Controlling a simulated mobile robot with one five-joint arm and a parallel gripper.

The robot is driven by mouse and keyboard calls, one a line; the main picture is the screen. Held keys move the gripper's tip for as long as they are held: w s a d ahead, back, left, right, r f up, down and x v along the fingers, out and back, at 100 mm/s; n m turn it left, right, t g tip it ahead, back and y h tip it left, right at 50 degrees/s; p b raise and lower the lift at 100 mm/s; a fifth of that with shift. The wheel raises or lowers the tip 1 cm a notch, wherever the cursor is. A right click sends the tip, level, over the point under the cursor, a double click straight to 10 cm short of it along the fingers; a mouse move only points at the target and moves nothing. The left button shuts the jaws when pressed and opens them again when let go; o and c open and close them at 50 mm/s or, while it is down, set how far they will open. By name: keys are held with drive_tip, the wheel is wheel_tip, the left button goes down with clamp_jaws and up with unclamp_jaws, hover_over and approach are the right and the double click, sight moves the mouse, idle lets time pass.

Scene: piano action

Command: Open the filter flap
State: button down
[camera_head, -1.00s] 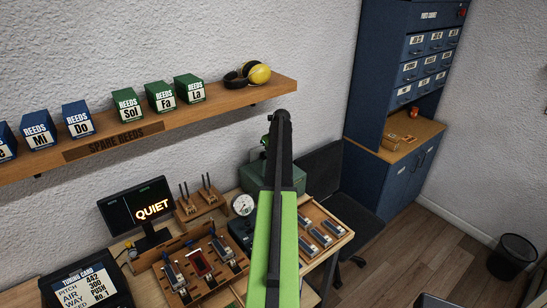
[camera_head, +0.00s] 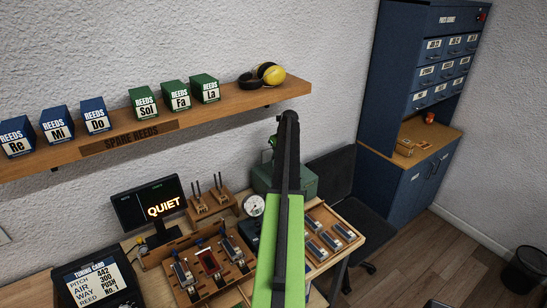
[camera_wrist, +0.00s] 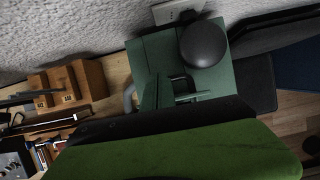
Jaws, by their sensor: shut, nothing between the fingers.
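A green metal box (camera_head: 305,183) stands at the back of the bench, partly hidden behind my arm. In the wrist view the green box (camera_wrist: 149,58) has a black round dome (camera_wrist: 204,43) on top and a small bracket-like part on its near side. I cannot tell which part is the filter flap. My gripper (camera_head: 289,118) is at the far end of my raised arm, in front of the box in the head view; its fingers do not show clearly. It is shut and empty. Contact with the box cannot be made out.
A shelf (camera_head: 230,100) with several reed boxes and yellow earmuffs (camera_head: 270,73) runs above the bench. A wooden reed rack (camera_head: 170,259), a QUIET screen (camera_head: 146,203), a gauge (camera_head: 254,206) and a tool tray (camera_head: 325,240) crowd the bench. A dark chair (camera_head: 335,178) stands right of the box.

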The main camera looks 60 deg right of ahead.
drive_tip(key=p+v, duration=0.7)
drive_tip(key=shift+a+r, duration=0.1)
drive_tip(key=shift+r, duration=0.2)
drive_tip(key=shift+s+f, duration=0.1)
drive_tip(key=shift+f, duration=0.1)
